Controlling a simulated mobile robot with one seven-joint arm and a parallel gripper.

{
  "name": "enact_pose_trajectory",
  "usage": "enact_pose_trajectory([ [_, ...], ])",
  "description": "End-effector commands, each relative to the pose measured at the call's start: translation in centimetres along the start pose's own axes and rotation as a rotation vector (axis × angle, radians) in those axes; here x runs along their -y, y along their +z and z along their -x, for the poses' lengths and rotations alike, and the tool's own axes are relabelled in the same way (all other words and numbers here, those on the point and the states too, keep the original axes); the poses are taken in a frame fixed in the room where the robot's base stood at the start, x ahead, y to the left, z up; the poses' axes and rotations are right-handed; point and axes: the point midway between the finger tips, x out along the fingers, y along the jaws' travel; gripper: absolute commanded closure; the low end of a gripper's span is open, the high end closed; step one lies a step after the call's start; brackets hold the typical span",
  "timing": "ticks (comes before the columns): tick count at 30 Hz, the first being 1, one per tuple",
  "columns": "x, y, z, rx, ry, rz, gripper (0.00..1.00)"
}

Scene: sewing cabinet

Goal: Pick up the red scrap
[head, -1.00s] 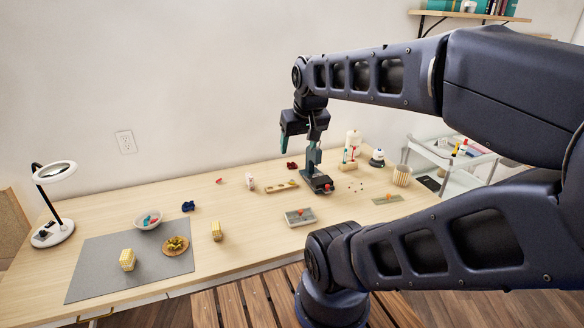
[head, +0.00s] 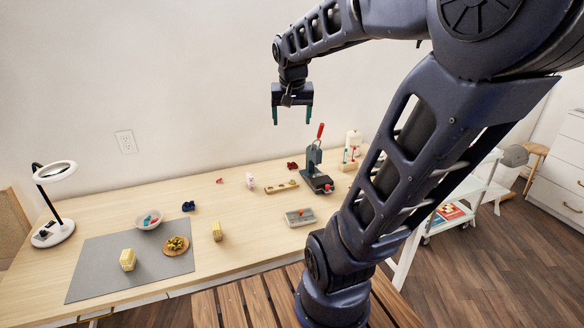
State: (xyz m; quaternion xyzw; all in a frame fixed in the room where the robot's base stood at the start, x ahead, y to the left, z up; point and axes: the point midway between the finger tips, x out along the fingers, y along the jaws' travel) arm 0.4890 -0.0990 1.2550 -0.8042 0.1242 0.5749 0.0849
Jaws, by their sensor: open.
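A small dark red crumpled piece (head: 292,166), which looks like the red scrap, lies at the back of the table, left of the press. My gripper (head: 292,117) is open and empty, with its two green-tipped fingers pointing down and apart. In the picture it hangs above the red scrap, well clear of the tabletop. A smaller red bit (head: 219,181) lies farther left, too small to make out.
A press with a red lever (head: 314,165) stands right of the scrap. A wooden tray (head: 281,187) and a grey box (head: 300,217) lie in front. A blue crumpled piece (head: 188,206) and a bowl (head: 148,227) are left.

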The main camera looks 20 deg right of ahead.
Motion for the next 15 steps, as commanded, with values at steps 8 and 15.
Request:
enact_pose_trajectory([
  [8,1.0,-7.5,-2.7,0.031,0.072,-0.172,0.24],
  [15,1.8,-13.6,-6.1,0.044,0.133,-0.320,0.24],
])
